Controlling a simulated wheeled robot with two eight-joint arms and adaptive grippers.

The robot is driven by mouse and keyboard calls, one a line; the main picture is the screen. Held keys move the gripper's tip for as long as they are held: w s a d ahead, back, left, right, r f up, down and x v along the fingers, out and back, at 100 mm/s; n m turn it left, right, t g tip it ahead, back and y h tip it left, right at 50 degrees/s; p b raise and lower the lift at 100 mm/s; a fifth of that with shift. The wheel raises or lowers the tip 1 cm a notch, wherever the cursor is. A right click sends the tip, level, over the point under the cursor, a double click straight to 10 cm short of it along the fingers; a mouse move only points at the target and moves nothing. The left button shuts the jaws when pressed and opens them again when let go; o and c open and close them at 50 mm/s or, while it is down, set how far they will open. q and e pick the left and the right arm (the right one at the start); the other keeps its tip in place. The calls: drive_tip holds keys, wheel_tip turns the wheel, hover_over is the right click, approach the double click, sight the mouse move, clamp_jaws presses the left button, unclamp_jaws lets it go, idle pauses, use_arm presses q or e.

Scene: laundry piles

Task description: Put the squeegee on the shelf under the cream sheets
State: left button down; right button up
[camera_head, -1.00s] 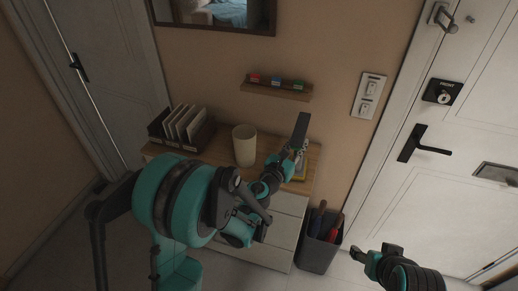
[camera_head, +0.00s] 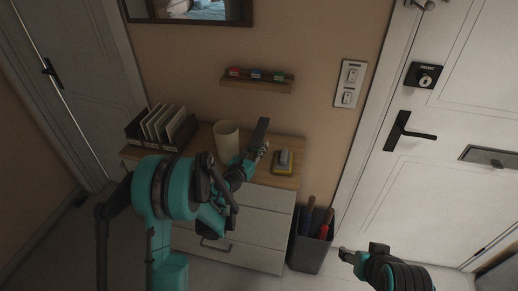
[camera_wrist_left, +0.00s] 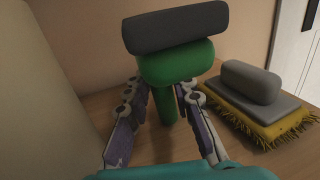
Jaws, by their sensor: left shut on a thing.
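The squeegee has a dark grey bar-shaped head (camera_head: 262,133) and a green body and handle. In the left wrist view the squeegee (camera_wrist_left: 178,62) stands upright with its head up. My left gripper (camera_head: 250,160) is shut on its green handle, with one finger on each side in the left wrist view (camera_wrist_left: 165,108). It holds the squeegee over the wooden-topped cabinet (camera_head: 288,182), between the cup and the brush. My right gripper (camera_head: 362,254) is at the lower right, empty, its fingers apart. Neither cream sheets nor a shelf under them can be made out.
A yellow-bristled brush with a grey handle (camera_head: 283,161) lies on the cabinet top, right of the squeegee. A cream cup (camera_head: 226,139) stands to its left, beside a file holder (camera_head: 146,139). A dark bin (camera_head: 308,254) stands right of the cabinet. A narrow wall ledge (camera_head: 257,83) is above.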

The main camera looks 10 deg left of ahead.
use_arm(q)
drive_tip(key=shift+r, duration=0.15)
drive_tip(key=c, duration=1.3)
unclamp_jaws()
